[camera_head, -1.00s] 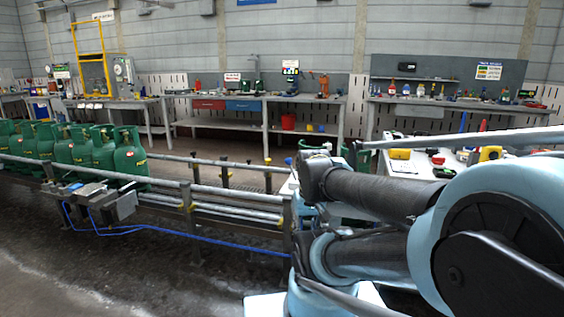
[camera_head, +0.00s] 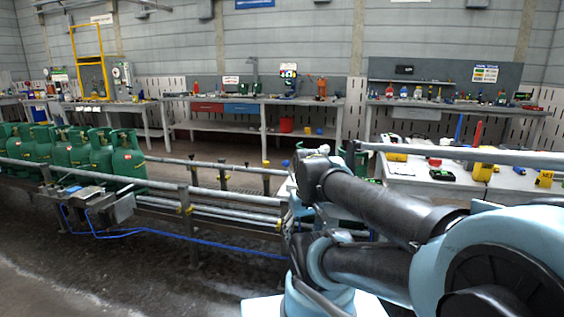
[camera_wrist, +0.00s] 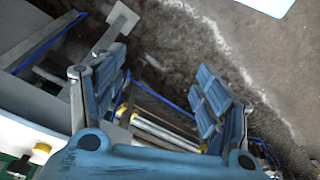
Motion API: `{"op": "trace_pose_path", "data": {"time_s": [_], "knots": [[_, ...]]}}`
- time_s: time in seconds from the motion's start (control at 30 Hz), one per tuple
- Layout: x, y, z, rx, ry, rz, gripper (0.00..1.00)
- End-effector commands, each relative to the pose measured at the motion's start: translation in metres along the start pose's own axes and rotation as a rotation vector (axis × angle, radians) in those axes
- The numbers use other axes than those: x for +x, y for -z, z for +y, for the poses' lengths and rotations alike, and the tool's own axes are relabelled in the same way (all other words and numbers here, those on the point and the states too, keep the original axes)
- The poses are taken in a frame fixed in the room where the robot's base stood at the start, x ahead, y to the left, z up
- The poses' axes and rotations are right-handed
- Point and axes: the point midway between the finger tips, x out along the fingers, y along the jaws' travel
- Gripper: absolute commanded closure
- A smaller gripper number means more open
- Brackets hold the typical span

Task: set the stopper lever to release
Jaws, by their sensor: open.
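In the head view the grey stopper mechanism (camera_head: 104,205) with blue hoses sits on the near side of the conveyor, in front of the green cylinders. I cannot make out its lever's setting there. In the wrist view my gripper (camera_wrist: 160,78) is open, with its two blue padded fingers apart and nothing between them. A pale grey bar with a square plate (camera_wrist: 123,19) shows beyond the left finger. It may be the stopper lever, but I cannot be sure. It is apart from the fingers. My gripper is not visible in the head view.
Several green cylinders (camera_head: 128,160) stand on the conveyor at the left. The conveyor rails (camera_head: 230,197) run right toward my arm, with a blue hose (camera_head: 180,236) below. A workbench (camera_head: 425,178) with tools is behind my arm. The near floor is clear.

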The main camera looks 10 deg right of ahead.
Motion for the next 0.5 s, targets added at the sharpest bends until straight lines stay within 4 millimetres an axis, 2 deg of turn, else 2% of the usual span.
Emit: {"op": "trace_pose_path", "data": {"time_s": [0.03, 0.23, 0.5], "knots": [[-0.006, 0.007, 0.0, -0.014, 0.002, -0.001, 0.54], [-0.036, 0.043, -0.002, -0.111, 0.019, -0.006, 1.0], [-0.079, 0.103, -0.008, -0.278, 0.046, -0.013, 1.0]]}}
